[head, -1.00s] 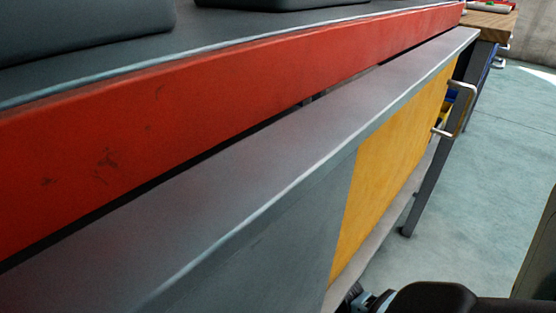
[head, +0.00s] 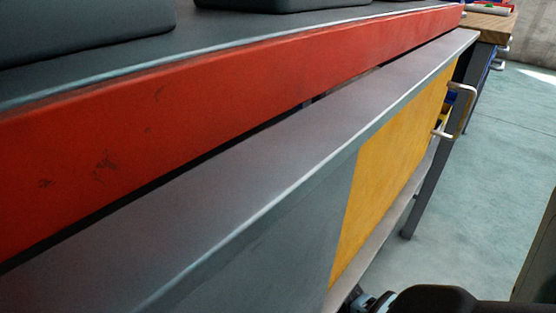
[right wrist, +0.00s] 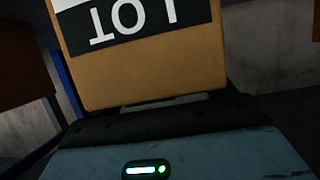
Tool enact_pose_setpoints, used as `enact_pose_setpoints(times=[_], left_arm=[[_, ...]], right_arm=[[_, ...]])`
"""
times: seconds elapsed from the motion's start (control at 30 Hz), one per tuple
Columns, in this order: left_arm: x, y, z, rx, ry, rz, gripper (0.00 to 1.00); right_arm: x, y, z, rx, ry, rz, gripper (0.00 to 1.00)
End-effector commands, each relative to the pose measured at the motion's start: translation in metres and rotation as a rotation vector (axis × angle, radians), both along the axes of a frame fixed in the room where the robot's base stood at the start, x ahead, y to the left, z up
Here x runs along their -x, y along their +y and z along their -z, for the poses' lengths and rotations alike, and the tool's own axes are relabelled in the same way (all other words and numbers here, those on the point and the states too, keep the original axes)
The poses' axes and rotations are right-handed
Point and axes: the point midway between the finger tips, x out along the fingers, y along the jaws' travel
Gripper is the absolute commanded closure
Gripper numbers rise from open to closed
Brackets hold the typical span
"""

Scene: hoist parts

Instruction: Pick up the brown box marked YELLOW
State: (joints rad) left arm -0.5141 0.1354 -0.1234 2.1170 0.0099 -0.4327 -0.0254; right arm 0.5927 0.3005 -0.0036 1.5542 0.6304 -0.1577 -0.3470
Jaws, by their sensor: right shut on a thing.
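A brown box (right wrist: 150,76) fills the upper middle of the right wrist view. It has a black label with white letters, upside down and cut off by the top edge; the word YELLOW cannot be read there. My right gripper (right wrist: 165,105) is shut on the box at its near lower edge. The fingertips are mostly hidden by the dark gripper body. In the head view the box does not show; only a dark part of my arm shows at the bottom right. My left gripper is in neither view.
In the head view a long workbench with a red edge (head: 250,88) and a yellow door panel (head: 395,165) runs across. Dark cases (head: 80,30) stand on top. A wooden table (head: 488,24) is behind. Floor at right is clear. A blue post (right wrist: 62,85) shows in the wrist view.

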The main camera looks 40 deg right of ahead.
Motion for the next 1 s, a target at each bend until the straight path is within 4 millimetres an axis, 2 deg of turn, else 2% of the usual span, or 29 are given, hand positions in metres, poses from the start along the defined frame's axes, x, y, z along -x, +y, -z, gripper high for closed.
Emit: enact_pose_setpoints(times=[0.37, 0.73, 1.0], left_arm=[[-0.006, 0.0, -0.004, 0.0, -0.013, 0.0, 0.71], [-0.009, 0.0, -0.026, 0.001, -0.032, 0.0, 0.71], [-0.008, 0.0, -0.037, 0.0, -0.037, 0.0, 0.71]], right_arm=[[-0.002, 0.0, -0.01, 0.001, -0.011, 0.001, 0.89], [-0.002, 0.0, -0.043, 0.0, -0.012, 0.001, 0.89], [0.034, -0.003, -0.04, 0.002, -0.008, 0.0, 0.89]])
